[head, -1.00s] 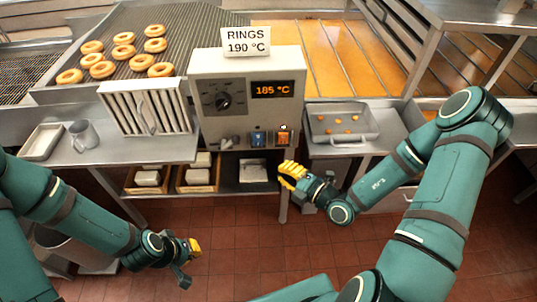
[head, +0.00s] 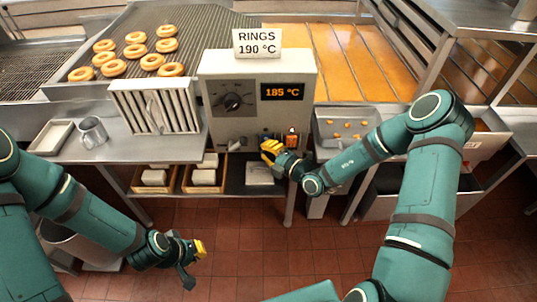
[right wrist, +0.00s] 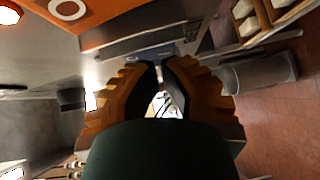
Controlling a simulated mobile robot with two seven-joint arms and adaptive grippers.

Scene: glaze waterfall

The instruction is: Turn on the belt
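The belt (head: 205,22) is a dark mesh conveyor at the back left with several ring doughnuts on it. The grey control box (head: 218,120) has a black dial (head: 233,101) and a display (head: 283,92) reading 185 °C. Low on its front are a blue switch (head: 265,134) and an orange switch (head: 292,138). My right gripper (head: 270,148) is just in front of and below the blue switch, fingers together, with nothing seen in them; contact cannot be told. The right wrist view shows an orange plate with a white ring (right wrist: 68,8). My left gripper (head: 200,248) hangs low over the floor, finger gap unclear.
A sign (head: 257,42) reading RINGS 190 °C stands on the box. A slatted rack (head: 155,107), a metal mug (head: 92,131) and a tray (head: 52,136) are on the left counter. A shallow pan (head: 345,130) sits to the right. Wooden crates (head: 203,186) are below.

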